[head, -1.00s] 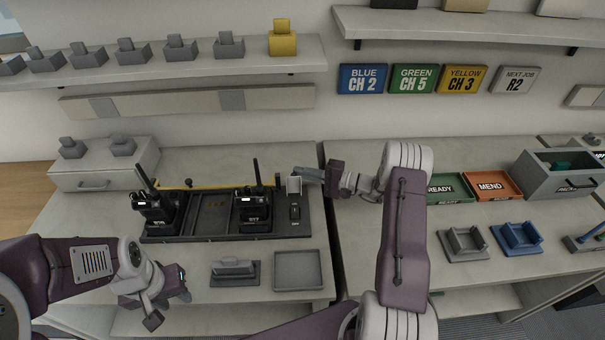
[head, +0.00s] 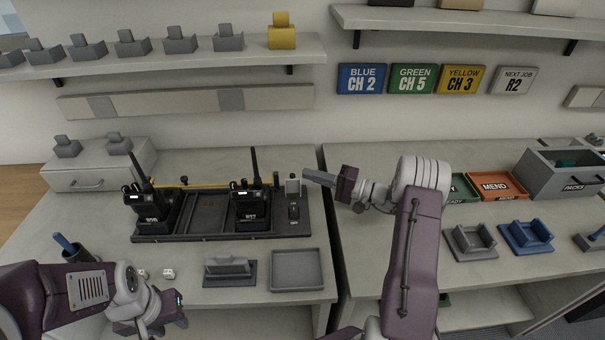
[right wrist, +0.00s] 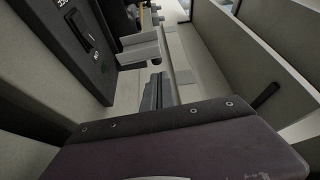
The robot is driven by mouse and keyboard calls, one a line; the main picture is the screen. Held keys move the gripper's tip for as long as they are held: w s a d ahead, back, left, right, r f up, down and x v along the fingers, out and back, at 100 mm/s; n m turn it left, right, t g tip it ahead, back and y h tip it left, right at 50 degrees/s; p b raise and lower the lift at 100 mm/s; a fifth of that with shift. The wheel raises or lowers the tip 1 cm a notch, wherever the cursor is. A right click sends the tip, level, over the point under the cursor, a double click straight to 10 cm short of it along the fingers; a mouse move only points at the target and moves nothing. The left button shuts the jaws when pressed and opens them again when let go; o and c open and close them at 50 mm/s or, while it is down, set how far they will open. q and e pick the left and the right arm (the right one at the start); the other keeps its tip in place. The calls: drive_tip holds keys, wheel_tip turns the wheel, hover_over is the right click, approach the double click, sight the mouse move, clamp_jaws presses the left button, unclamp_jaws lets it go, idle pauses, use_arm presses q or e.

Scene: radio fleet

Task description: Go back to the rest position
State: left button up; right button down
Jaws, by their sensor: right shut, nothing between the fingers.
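My right gripper (head: 318,177) is shut and empty. It hangs in the air over the gap between the two benches, just right of the dark charging rack (head: 215,232). Its closed fingers (right wrist: 158,91) also show in the right wrist view. My left gripper (head: 165,318) is low at the front edge of the left bench, pointing right. Its fingertips are small and partly hidden, so I cannot tell its opening. Two black radios, one on the left (head: 150,207) and one marked R17 (head: 251,207), stand upright in the rack. The slot between them is empty.
A grey stand (head: 229,268) and an empty grey tray (head: 296,270) lie in front of the rack. Shelves (head: 160,60) run above.

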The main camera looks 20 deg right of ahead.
drive_tip(key=v, duration=0.6)
